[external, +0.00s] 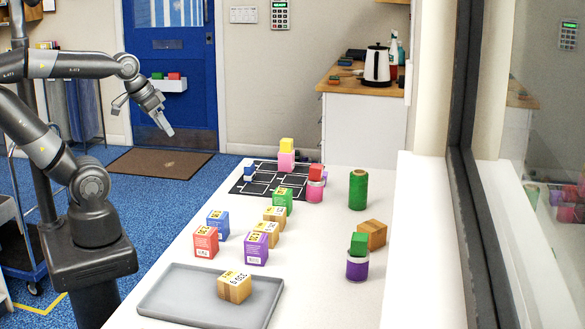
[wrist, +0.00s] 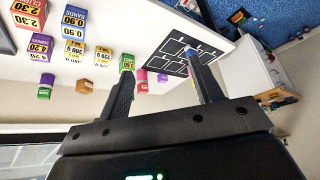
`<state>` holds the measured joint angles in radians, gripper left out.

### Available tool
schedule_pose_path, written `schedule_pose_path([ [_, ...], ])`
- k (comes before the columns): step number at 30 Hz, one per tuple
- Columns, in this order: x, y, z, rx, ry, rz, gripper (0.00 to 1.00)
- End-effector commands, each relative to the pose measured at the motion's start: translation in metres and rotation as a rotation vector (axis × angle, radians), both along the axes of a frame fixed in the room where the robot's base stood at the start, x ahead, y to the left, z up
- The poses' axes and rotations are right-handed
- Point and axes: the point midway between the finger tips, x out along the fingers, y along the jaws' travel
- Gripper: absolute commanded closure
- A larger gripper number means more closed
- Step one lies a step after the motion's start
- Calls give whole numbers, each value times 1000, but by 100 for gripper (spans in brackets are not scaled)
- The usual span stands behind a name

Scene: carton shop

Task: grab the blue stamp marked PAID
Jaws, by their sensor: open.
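A small blue object (external: 249,173) sits on the left part of a black mat with white lines (external: 238,187). It may be the stamp, but no PAID marking is legible. In the wrist view a bit of blue (wrist: 190,53) shows on the mat (wrist: 170,68), partly hidden by the right finger tip. My gripper (external: 143,118) is open and empty, raised well above the table and left of the mat. In the wrist view my gripper (wrist: 160,72) has its fingers spread, with the mat beyond them.
A yellow-on-pink stack (external: 286,160) and a red-topped pink piece (external: 315,190) stand at the mat. Several labelled cartons, including a blue one (external: 218,227), stand nearer. A grey tray (external: 165,298) holds a carton. A green cylinder (external: 358,190) is at right.

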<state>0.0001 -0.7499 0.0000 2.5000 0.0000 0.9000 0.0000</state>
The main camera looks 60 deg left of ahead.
Motion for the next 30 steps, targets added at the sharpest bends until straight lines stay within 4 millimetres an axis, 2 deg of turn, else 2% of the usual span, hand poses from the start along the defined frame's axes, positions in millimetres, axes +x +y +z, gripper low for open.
schedule_pose_path([
  [8, 0, 0, 0, 0, 0, 0, 41],
  [12, 0, 0, 0, 0, 0, 0, 49],
  [20, 3, 1, 0, -2, 3, 7, 49],
  [25, 28, 6, 2, -12, 26, 75, 49],
  [30, 74, 17, -2, -28, 57, 201, 49],
])
